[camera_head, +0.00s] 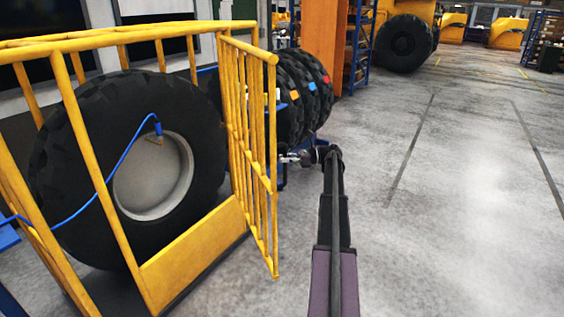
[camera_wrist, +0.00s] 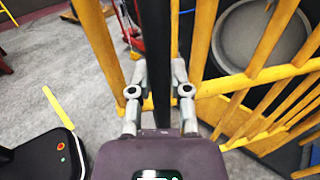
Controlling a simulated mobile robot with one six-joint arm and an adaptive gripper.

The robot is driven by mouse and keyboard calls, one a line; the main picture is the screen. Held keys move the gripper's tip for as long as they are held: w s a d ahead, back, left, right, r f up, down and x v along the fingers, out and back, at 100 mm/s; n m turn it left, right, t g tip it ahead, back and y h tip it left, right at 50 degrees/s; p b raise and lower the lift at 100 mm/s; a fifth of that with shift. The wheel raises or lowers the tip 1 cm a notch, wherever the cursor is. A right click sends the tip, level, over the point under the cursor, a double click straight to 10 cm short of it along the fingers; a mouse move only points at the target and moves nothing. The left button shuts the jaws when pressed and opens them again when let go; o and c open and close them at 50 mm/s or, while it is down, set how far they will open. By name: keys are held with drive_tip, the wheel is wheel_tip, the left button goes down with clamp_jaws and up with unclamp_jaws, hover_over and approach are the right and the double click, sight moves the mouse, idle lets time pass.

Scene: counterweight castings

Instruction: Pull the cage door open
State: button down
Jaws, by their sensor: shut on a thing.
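The cage door (camera_head: 255,150) is a yellow barred panel at the right end of the yellow cage (camera_head: 195,257) in the head view. It stands at an angle to the cage front; how wide it is open I cannot tell. Its yellow bars (camera_wrist: 265,45) also show at the right in the wrist view. My gripper (camera_head: 303,157) is beside the door's far side in the head view. In the wrist view its two fingers (camera_wrist: 159,85) are shut on a dark upright bar (camera_wrist: 157,35) between yellow posts. The contact points are partly hidden.
A large black tyre (camera_head: 80,150) with a grey rim stands inside the cage, with a blue hose (camera_head: 110,175) across it. More tyres (camera_head: 305,90) stand behind the door. A black box-like machine (camera_wrist: 45,158) is lower left in the wrist view. The floor at right is clear.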

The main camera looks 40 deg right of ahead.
drive_tip(key=shift+a, duration=0.15)
drive_tip(key=c, duration=0.6)
unclamp_jaws()
drive_tip(key=v, duration=1.2)
drive_tip(key=shift+w, duration=0.1)
